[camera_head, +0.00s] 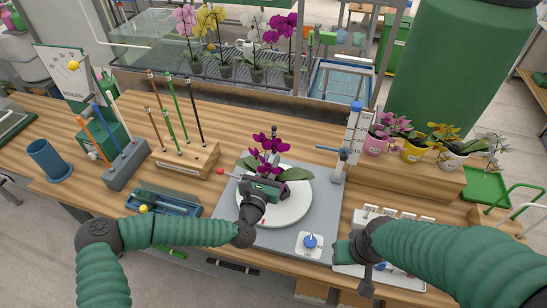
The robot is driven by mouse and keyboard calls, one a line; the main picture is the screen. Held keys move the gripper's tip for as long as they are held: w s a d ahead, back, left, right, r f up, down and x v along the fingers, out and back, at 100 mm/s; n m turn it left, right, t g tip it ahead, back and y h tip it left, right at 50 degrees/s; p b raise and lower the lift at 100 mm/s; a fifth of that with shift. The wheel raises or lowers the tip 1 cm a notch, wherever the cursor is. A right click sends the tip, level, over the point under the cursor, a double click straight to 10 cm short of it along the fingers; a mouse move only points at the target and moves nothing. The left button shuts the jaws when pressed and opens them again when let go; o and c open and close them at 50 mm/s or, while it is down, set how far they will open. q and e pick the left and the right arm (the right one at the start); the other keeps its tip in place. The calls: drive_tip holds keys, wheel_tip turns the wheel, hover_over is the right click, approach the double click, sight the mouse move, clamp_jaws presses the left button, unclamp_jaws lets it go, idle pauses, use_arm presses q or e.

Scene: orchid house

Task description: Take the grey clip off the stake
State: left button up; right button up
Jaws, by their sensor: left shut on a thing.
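A magenta orchid (268,158) stands on a round white disc (292,212) on a grey base plate. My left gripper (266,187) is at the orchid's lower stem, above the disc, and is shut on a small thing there. That thing looks to be the grey clip, but the gripper hides it almost wholly. The stake at the stem cannot be made out clearly. A small red ball (219,171) shows just left of the gripper. My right gripper (352,256) is near the white tray at the front right, away from the orchid; its fingers are not clear.
A wooden rack (186,162) of coloured stakes and a grey block (126,167) of tools stand left. A blue tray (165,204) lies nearer. A white gauge post (353,140) stands behind the plate. Potted orchids (411,152) stand right. A blue-knobbed white box (309,244) sits in front.

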sight(270, 165)
use_arm(q)
clamp_jaws()
drive_tip(key=shift+s+f, duration=0.1)
drive_tip(key=shift+s, duration=0.2)
drive_tip(key=shift+v, duration=0.85)
drive_tip(key=shift+s+a, duration=0.25)
drive_tip(key=shift+s, duration=0.2)
drive_tip(key=v, duration=0.9)
drive_tip(key=shift+s, duration=0.35)
idle(0.9)
